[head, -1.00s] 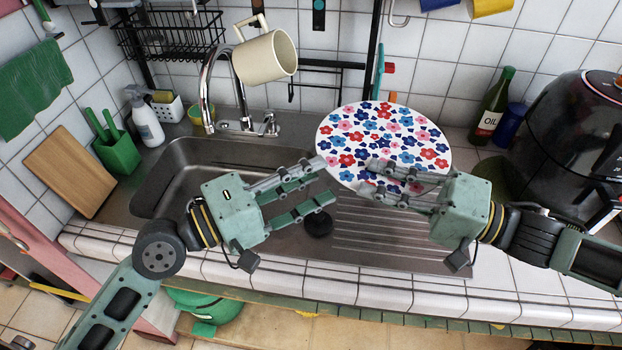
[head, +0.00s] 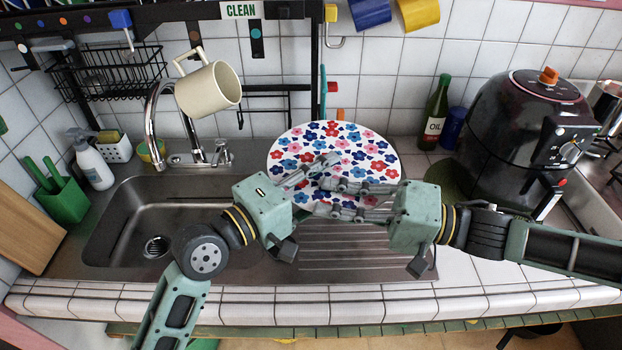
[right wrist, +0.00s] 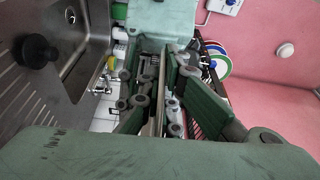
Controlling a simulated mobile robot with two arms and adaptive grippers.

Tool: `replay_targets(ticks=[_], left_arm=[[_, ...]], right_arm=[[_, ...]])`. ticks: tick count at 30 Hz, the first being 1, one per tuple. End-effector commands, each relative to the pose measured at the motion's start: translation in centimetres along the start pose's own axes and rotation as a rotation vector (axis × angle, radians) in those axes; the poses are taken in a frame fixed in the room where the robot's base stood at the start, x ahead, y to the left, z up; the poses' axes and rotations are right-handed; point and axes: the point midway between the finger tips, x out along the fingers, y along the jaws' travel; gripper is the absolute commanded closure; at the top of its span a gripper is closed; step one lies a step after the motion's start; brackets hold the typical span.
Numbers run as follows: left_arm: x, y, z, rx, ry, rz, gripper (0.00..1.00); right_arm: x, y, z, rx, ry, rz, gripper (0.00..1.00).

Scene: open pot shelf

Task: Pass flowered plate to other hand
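The flowered plate (head: 340,135) is white with red, pink and blue flowers. It stands tilted above the right part of the sink unit, its lower edge covered by my grippers. My right gripper (head: 326,197) is shut on the plate's lower edge; in the right wrist view the plate shows edge-on (right wrist: 158,95) between the fingers. My left gripper (head: 328,170) reaches in from the left, its fingers at the plate's lower left edge and overlapping the right fingers. Whether it has closed on the plate is hidden. Its body shows at the top of the right wrist view.
The steel sink (head: 125,205) lies left, with its tap (head: 155,120) behind. A cream mug (head: 208,90) is above the tap. A green oil bottle (head: 436,115) and a black air fryer (head: 520,135) stand right. A dish rack (head: 110,75) is back left.

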Motion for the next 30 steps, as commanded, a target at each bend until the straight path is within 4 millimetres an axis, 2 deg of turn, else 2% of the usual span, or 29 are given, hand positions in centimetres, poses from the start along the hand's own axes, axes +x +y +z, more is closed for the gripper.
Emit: replay_targets(ticks=[8, 20, 30], left_arm=[[0.10, 0.01, 0.00, 0.000, 0.000, 0.000, 0.66], [0.07, -0.01, -0.01, 0.000, 0.000, 0.000, 1.00], [0.07, -0.06, -0.02, 0.000, 0.000, -0.002, 1.00]], right_arm=[[0.04, -0.19, 0.01, -0.004, -0.002, -0.003, 1.00], [0.04, -0.20, 0.01, -0.004, -0.002, -0.003, 1.00], [0.03, -0.22, -0.02, -0.005, -0.001, -0.004, 1.00]])
